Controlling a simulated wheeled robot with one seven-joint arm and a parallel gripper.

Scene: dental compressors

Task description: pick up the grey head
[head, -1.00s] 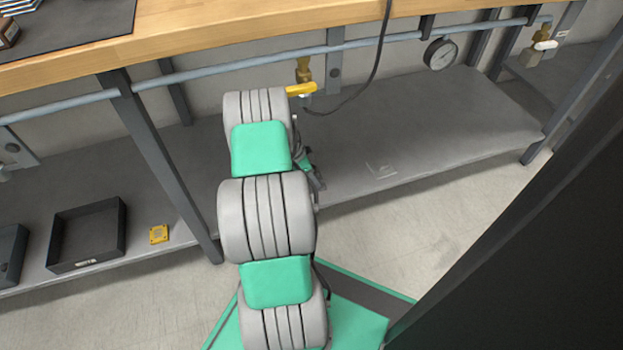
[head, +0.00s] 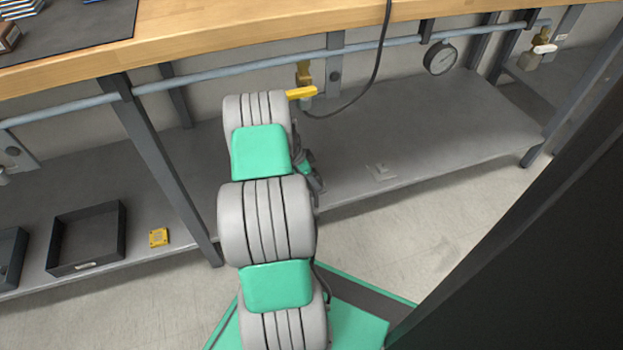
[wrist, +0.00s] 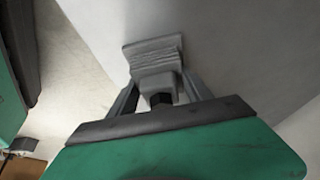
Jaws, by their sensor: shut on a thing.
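The grey head (wrist: 155,58) shows in the wrist view as a pale grey ribbed block with a wider flat end and a dark fitting at its near end. My gripper (wrist: 163,88) has one finger on each side of it and is shut on it. Behind it is a plain grey surface; I cannot tell whether the head touches that surface. In the head view my gripper is mostly hidden behind my arm, over the grey shelf (head: 440,135), and the held head cannot be made out there.
A faint pale square shape (head: 381,172) lies on the shelf. A yellow-handled valve (head: 303,92), a pipe (head: 230,73) and a gauge (head: 440,58) sit under the wooden bench (head: 215,35). A shelf leg (head: 165,170), black tray (head: 87,238) and yellow plate (head: 158,237) are at left.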

